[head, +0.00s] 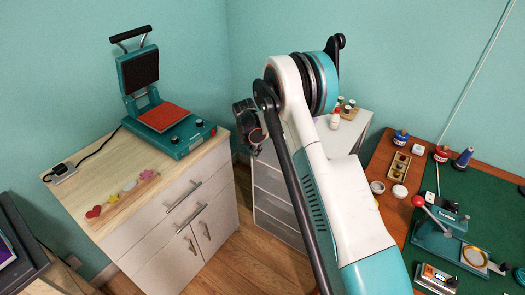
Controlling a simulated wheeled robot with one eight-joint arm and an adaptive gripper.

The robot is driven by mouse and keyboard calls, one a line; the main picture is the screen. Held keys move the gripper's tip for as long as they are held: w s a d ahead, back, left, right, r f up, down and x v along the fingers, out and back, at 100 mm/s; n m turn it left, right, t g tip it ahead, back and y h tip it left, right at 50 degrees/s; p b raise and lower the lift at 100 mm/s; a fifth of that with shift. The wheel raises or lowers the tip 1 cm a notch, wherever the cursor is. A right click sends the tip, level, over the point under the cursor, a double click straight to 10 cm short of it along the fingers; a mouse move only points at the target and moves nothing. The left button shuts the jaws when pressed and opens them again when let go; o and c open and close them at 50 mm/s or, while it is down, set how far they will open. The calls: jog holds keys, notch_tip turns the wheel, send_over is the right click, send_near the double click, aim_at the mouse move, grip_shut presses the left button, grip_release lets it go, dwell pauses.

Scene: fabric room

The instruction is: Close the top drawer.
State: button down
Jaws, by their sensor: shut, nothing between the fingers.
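A light wooden cabinet (88,228) stands at the left. Its front has a top drawer (160,207) with a bar handle (184,197), a second bar handle (190,217) close below, and doors with handles further down. I cannot tell from this angle how far the top drawer sticks out. My gripper (247,124) shows as a small dark end beside my arm's elbow, in front of the wall and to the right of the cabinet top. It is shut and empty, apart from the drawer; its fingertips are hard to make out.
A heat press (165,116) and colored heart and star shapes (125,192) sit on the cabinet top. A white unit with translucent drawers (272,182) stands behind my arm. A worktable with a green mat (440,185) fills the right. Wooden floor (245,262) is clear before the cabinet.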

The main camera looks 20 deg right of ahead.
jog(key=s+a+r+m+p, duration=0.1)
jog(key=s+r+m, duration=0.15)
jog(key=r, duration=0.55)
jog(key=s+a+r+m+t+p, duration=0.1)
jog(key=s+r+p, duration=0.15)
jog(key=r, duration=0.45)
jog(key=s+a+r+m+p, duration=0.1)
jog(key=s+r+m, duration=0.15)
jog(key=r, duration=0.55)
jog(key=s+r+m+t+y, duration=0.1)
jog(key=s+r+m, duration=0.4)
jog(key=s+r, duration=0.55)
jog(key=s+a+m+t, duration=0.1)
jog(key=s+m, duration=0.6)
jog(key=s, duration=0.5)
jog(key=s+a+r+m+t+y, duration=0.1)
jog(key=s+m+t, duration=0.1)
jog(key=s+m, duration=0.5)
jog(key=s, duration=0.5)
jog(key=shift+s+a+t, duration=0.25)
jog(key=shift+s+t, duration=0.05)
jog(key=shift+d, duration=0.1)
